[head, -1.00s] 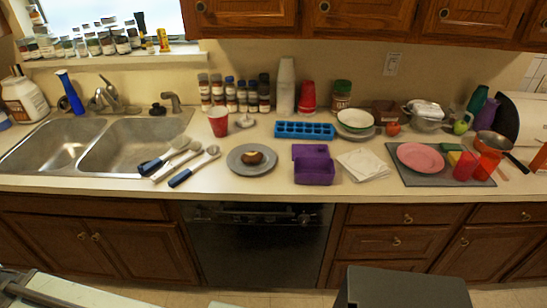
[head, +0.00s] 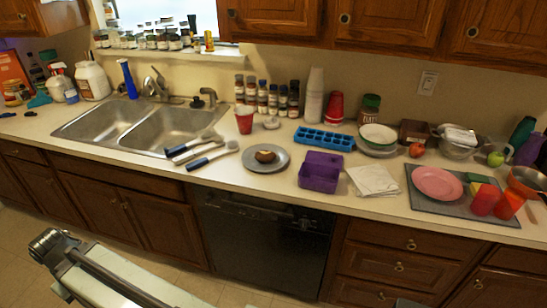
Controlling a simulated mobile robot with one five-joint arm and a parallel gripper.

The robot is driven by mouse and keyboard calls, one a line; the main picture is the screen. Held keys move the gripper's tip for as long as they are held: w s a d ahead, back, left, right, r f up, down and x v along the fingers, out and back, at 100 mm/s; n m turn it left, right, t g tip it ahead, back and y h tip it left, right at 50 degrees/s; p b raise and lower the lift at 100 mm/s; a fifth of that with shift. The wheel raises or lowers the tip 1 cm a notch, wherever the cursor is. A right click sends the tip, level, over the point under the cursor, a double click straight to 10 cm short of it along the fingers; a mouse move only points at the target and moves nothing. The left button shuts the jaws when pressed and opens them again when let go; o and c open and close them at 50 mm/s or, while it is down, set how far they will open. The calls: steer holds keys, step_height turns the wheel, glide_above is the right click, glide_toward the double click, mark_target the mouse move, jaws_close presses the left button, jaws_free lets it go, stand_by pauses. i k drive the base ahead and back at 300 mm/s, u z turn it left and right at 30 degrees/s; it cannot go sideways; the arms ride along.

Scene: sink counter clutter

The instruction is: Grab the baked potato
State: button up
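The baked potato (head: 266,156) is small and brown with a pale patch on top. It rests on a round grey plate (head: 283,163) on the counter, in the middle of the head view. Nothing touches it except the plate. My gripper is not recognisable in the head view. A metal part of my own body shows at the bottom left, far from the plate.
Blue-handled utensils (head: 211,158) lie left of the plate, beside the sink (head: 110,121). A purple container (head: 319,181) stands close on its right. A red cup (head: 244,124) and a blue ice tray (head: 324,139) are behind. The floor before the dishwasher (head: 262,244) looks partly clear.

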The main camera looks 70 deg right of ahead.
mark_target(264, 156)
steer(key=u, duration=0.1)
steer(key=i, duration=0.95)
steer(key=z, duration=0.05)
